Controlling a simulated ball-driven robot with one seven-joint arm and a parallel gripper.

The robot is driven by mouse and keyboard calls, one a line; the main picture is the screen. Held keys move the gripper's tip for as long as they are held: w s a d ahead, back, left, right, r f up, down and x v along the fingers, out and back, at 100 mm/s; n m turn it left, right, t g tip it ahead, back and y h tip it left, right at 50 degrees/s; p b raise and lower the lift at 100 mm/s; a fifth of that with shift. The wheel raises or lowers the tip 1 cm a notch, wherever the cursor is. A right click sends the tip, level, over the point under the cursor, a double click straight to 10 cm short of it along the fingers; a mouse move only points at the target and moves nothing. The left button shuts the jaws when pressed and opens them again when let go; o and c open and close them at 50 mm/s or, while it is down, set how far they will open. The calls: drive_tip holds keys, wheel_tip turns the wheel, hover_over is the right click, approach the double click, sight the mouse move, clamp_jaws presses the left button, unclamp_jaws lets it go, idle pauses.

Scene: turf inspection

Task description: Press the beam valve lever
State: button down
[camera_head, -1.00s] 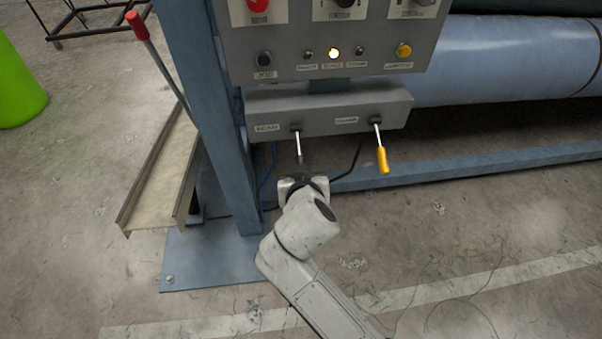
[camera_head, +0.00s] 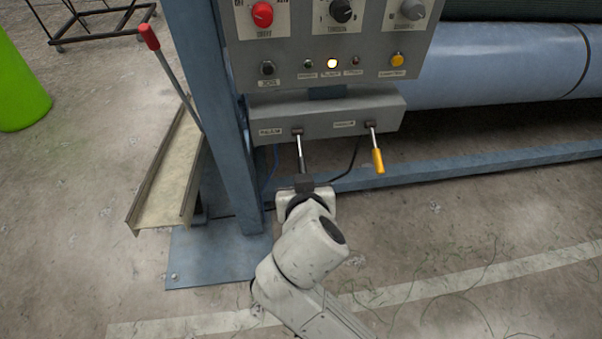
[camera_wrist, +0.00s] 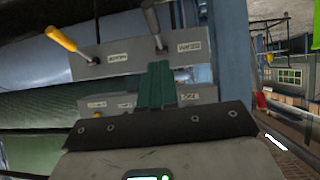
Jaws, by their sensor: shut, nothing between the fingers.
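Two valve levers stick out of a grey valve box (camera_head: 325,118) below the control panel. The right lever (camera_head: 376,150) has a yellow handle. Their small labels are too blurred to read surely. My gripper (camera_head: 303,184) is just below the left lever; whether it touches cannot be told. In the wrist view, turned over, my green fingers (camera_wrist: 156,85) are shut and empty, with the left lever (camera_wrist: 153,22) and the yellow-handled one (camera_wrist: 70,40) beyond.
The control panel (camera_head: 330,45) with knobs and buttons is above the valve box. A blue post (camera_head: 215,100) and a red-knobbed lever (camera_head: 170,75) stand to the left. A blue rail (camera_head: 480,163) runs low to the right. Floor in front is open.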

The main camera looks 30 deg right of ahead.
drive_tip(key=shift+v, duration=1.15)
drive_tip(key=s+d+f+n+g+p, duration=0.2)
drive_tip(key=s+d+f+g+p, duration=0.35)
drive_tip(key=s+d, duration=0.5)
drive_tip(key=s+f+n+g+y+p, duration=0.1)
drive_tip(key=s+g+y+p, duration=0.3)
drive_tip(key=s, duration=0.9)
drive_tip(key=shift+s+f+n, duration=0.3)
drive_tip(key=shift+s+f, duration=0.1)
drive_tip(key=shift+f, duration=0.1)
drive_tip(key=shift+g, duration=0.25)
